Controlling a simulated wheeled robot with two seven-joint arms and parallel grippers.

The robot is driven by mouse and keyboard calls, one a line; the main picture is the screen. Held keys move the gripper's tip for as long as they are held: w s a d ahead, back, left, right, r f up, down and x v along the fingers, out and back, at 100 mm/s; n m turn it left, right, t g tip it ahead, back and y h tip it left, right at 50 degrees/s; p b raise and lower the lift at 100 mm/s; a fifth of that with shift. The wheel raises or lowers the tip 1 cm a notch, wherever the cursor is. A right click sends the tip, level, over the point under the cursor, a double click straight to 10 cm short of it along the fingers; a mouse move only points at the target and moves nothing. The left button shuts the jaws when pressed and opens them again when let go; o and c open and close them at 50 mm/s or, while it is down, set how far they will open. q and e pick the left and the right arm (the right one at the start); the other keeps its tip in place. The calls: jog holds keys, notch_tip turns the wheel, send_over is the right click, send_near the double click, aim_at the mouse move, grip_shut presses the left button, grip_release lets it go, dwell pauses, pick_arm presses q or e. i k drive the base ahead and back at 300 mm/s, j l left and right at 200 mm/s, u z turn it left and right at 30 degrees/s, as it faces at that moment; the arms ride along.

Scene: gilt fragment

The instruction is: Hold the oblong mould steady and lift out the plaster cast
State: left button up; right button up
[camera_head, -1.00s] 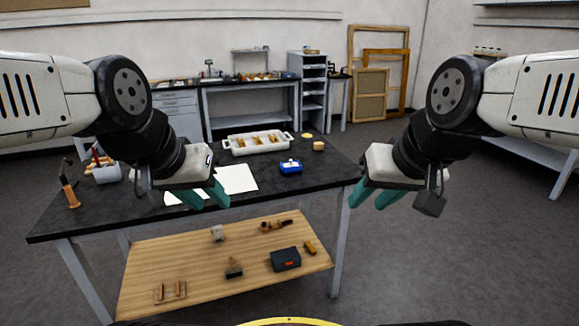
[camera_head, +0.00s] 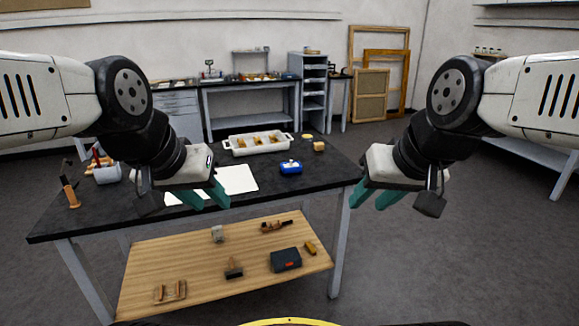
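A small blue block-like object (camera_head: 291,168) with a pale patch on top sits on the dark table, right of the middle; it may be the oblong mould with the cast, but it is too small to tell. My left gripper (camera_head: 210,199) is open and empty, in front of a white sheet at the table's near side, left of the blue object. My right gripper (camera_head: 370,201) is open and empty, off the table's right end, to the right of the blue object and nearer to me.
A white tray (camera_head: 234,151) with yellowish pieces stands behind the blue object on the dark table (camera_head: 120,219). A tan block (camera_head: 318,146) lies at the back right. The white sheet (camera_head: 240,180) lies under my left gripper's line of sight. A grey pot (camera_head: 106,174) stands at left.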

aim_at(291, 164)
jog(key=i+l+u, duration=0.2)
jog(key=i+l, duration=0.2)
jog(key=i+l+u, duration=0.2)
jog(key=i+l, duration=0.2)
jog(key=i+l+u, duration=0.25)
jog(key=l, duration=0.4)
jog(key=i, duration=0.1)
